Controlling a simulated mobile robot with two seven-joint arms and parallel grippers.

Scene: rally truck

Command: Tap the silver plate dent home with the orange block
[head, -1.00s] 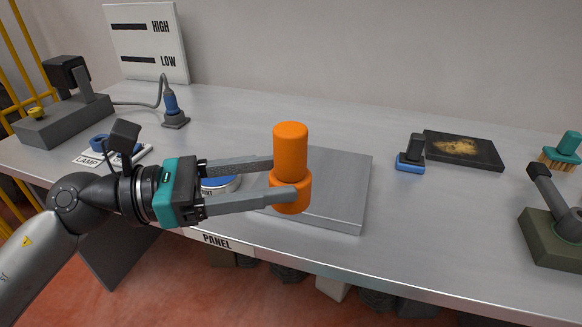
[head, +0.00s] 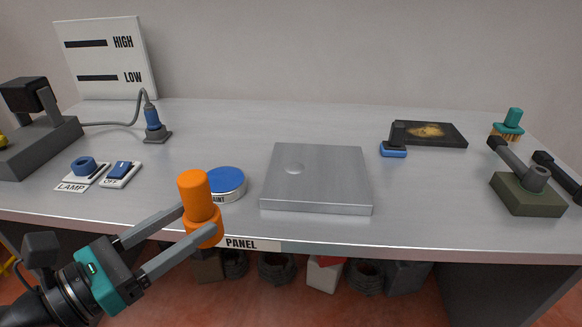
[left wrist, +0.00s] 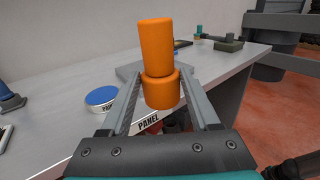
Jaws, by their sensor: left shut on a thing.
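My left gripper (head: 190,225) is shut on the orange block (head: 195,190), a stepped cylinder held upright. It is in front of the bench's near edge, left of the plate and apart from it. In the left wrist view the orange block (left wrist: 158,60) stands between the two fingers and hides part of the plate (left wrist: 125,72). My right gripper is not in view.
A blue-lidded paint tin (head: 226,182) stands between the orange block and the plate. A lamp switch (head: 84,168) and an off switch (head: 121,172) lie at left.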

